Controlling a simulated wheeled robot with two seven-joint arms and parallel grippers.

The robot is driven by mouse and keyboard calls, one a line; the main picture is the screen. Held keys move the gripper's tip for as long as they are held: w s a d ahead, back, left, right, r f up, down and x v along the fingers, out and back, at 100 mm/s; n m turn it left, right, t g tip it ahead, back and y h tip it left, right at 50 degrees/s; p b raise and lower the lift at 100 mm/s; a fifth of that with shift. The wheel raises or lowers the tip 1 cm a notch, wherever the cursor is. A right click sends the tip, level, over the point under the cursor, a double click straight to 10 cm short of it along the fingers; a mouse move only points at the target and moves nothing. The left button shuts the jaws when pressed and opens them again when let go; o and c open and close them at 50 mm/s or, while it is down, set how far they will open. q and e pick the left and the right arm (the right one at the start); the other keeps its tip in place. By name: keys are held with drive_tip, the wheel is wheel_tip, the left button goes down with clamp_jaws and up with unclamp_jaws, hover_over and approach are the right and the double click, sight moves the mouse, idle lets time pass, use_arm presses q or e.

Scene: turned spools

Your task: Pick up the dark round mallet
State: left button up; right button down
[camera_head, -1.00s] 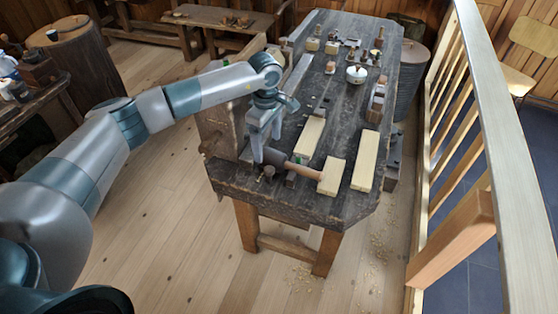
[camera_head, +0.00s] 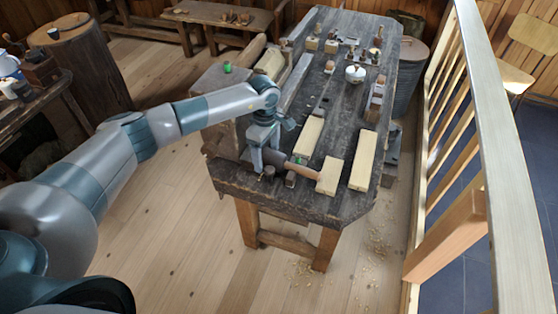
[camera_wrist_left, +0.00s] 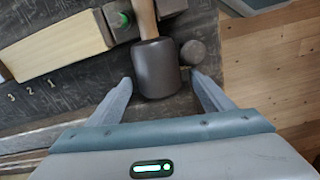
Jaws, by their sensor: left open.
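The dark round mallet has a dark grey-brown head and a light wooden handle. It lies near the front edge of the workbench; its head (camera_wrist_left: 157,68) shows clearly in the left wrist view, and its handle (camera_head: 307,171) points right in the head view. My left gripper (camera_head: 266,166) is open and low over the head end. In the left wrist view its fingers (camera_wrist_left: 163,80) are on either side of the mallet head, with gaps visible. Whether the fingertips reach down to the bench is hard to tell. My right gripper is not in view.
Pale wooden blocks (camera_head: 331,176) lie beside the handle on the dark workbench (camera_head: 330,210). A small round knob (camera_wrist_left: 193,52) sits close to the right finger in the wrist view. A white pot (camera_head: 355,74) and small turned pieces stand farther back. A railing (camera_head: 500,150) runs along the right.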

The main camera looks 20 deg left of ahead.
use_arm(q)
drive_tip(key=c, duration=1.3)
drive_tip(key=shift+r, duration=0.2)
drive_tip(key=shift+r+b, duration=0.3)
drive_tip(key=shift+b, duration=0.1)
wheel_tip(320, 180, up, 3)
drive_tip(key=shift+s+r+b, duration=0.1)
drive_tip(key=shift+b, duration=0.9)
drive_tip(key=s+d+r+b, duration=0.1)
drive_tip(key=s+d+r, duration=0.1)
drive_tip(key=s, duration=0.1)
drive_tip(key=s+d+r+b, duration=0.2)
drive_tip(key=s, duration=0.1)
drive_tip(key=s+d+r+b, duration=0.1)
drive_tip(key=s+d+r, duration=0.1)
drive_tip(key=s+r, duration=0.1)
drive_tip(key=shift+s+d, duration=0.15)
drive_tip(key=shift+s, duration=0.2)
drive_tip(key=shift+s, duration=0.1)
